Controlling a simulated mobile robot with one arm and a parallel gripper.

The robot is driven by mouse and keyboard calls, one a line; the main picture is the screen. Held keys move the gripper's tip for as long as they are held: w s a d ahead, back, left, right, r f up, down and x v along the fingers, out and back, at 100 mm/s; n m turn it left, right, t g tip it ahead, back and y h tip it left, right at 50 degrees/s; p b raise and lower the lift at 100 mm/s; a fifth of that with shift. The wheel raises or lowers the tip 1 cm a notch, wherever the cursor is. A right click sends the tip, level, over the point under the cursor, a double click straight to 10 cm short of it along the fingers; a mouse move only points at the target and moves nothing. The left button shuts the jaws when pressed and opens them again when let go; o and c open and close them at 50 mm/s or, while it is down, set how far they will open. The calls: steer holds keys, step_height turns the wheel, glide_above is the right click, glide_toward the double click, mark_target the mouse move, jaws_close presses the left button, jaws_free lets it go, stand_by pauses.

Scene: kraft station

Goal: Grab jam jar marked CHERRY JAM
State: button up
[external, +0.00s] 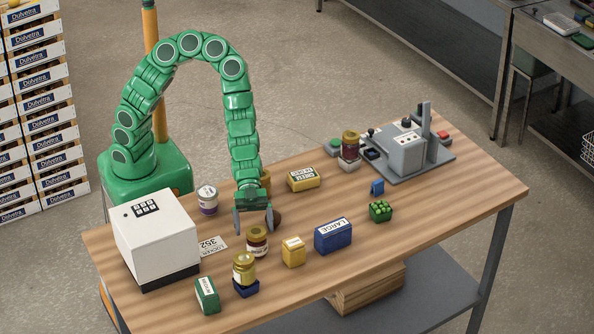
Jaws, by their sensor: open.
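Several gold-lidded jars stand on the wooden table; their labels are too small to read, so I cannot tell which is marked CHERRY JAM. A dark-filled jar with a pale label (257,244) stands just in front of my gripper. A yellowish jar (244,268) stands on a blue block nearer the front edge. A reddish jar (350,147) stands by the grey machine. Another gold-topped thing (266,180) is partly hidden behind my arm. My gripper (254,222) points down, open, low over the table behind the dark jar. Whether anything is between its fingers is unclear.
A brown rounded thing (276,218) lies beside the right finger. A white keypad box (152,238) stands left, a white-and-purple can (207,199) behind. Yellow (293,252), blue LARGE (333,236) and green (207,295) boxes stand near the front.

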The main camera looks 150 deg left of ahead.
mark_target(256, 230)
steer(key=shift+r+x, duration=0.2)
steer(key=shift+x, duration=2.45)
steer(key=shift+a, duration=0.1)
steer(key=c, duration=1.3)
